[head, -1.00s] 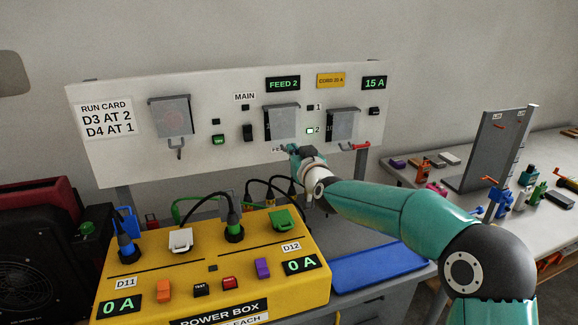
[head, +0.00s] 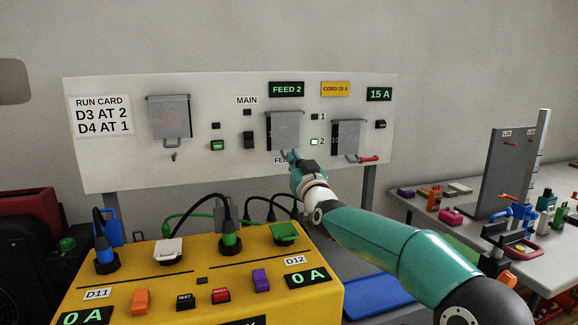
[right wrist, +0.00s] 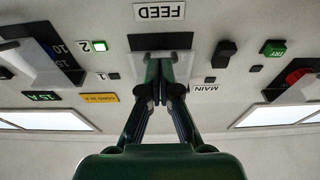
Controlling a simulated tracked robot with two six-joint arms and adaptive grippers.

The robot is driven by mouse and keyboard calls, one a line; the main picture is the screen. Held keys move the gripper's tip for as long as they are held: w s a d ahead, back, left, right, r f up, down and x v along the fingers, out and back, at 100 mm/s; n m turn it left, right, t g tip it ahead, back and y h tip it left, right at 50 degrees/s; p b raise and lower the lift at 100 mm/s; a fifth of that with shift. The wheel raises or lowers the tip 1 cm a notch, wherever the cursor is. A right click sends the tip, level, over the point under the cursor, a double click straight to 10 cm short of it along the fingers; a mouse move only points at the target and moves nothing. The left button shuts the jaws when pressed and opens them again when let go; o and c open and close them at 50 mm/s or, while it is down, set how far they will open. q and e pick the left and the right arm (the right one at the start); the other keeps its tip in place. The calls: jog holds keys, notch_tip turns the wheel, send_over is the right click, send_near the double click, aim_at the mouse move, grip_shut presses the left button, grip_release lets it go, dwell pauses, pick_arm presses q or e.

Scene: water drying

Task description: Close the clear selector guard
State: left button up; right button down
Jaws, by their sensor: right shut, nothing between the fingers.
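The clear selector guard (head: 284,130) is a grey, see-through flap on the white panel, below the FEED 2 display and above the FEED label. My right gripper (head: 293,156) is shut and empty at the guard's lower edge. In the right wrist view, which looks upside down, the shut fingertips (right wrist: 165,92) lie in front of the guard area, beside a dark plate (right wrist: 160,41). The fingers hide part of the guard and selector. I cannot tell whether they touch the guard or whether it is fully down. My left gripper is not in view.
Similar guards hang at left (head: 170,117) and right (head: 348,136); a red handle (head: 366,158) sticks out by the right one. The yellow power box (head: 200,290) with plugs and cables stands below the panel. A cluttered table (head: 410,207) is at right.

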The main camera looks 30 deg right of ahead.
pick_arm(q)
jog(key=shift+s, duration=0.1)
pick_arm(e)
jog(key=shift+s+r, duration=0.15)
jog(key=shift+a, duration=0.1)
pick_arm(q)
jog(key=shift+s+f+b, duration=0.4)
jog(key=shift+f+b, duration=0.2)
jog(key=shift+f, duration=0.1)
pick_arm(e)
jog(key=r+v, duration=0.3)
jog(key=v, duration=0.9)
jog(key=shift+s, duration=0.7)
